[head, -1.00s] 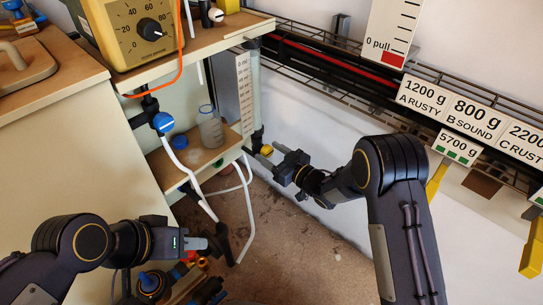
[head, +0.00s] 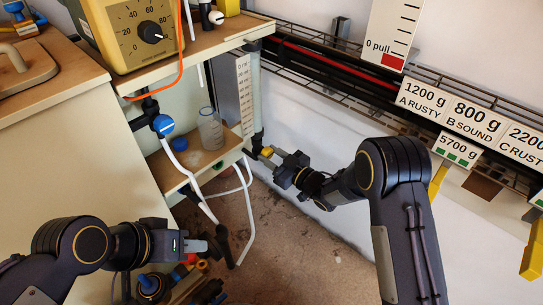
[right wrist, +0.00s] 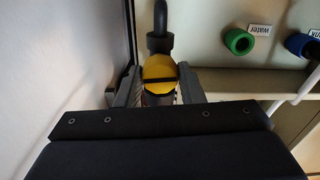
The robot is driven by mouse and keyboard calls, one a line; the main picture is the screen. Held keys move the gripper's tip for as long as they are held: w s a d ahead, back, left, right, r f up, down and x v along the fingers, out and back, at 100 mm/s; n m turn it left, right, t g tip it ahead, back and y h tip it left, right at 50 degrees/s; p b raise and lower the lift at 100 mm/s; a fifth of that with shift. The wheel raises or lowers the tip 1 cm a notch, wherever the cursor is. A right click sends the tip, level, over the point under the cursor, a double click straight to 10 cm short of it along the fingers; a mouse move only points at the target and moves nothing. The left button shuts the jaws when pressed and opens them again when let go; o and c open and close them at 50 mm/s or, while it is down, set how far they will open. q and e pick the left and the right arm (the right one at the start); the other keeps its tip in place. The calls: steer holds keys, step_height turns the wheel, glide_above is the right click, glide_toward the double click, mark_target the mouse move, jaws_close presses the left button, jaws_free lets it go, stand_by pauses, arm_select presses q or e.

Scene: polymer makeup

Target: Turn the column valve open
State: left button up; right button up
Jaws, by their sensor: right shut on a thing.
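The column valve has a yellow knob (right wrist: 159,70) with a dark bar across it; it sits on a dark fitting below the column. In the right wrist view it lies between the two fingers of my right gripper (right wrist: 158,88), which is shut on it. In the head view the yellow knob (head: 267,152) shows at the foot of the column (head: 255,95), at the tips of my right gripper (head: 270,160). My left gripper (head: 205,246) is low at the left, away from the valve; its finger gap is not clear.
A glass bottle (head: 210,130) stands on the small shelf left of the column. A blue valve (head: 163,124) with a white hose hangs nearby. The right wrist view shows a green knob (right wrist: 238,42) labelled water. A wall rack (head: 320,75) runs behind.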

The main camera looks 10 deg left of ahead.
steer(key=n, duration=0.8)
steer(key=shift+n, duration=0.4)
steer(key=n, duration=0.4)
steer(key=shift+n, duration=1.9)
steer(key=o, duration=1)
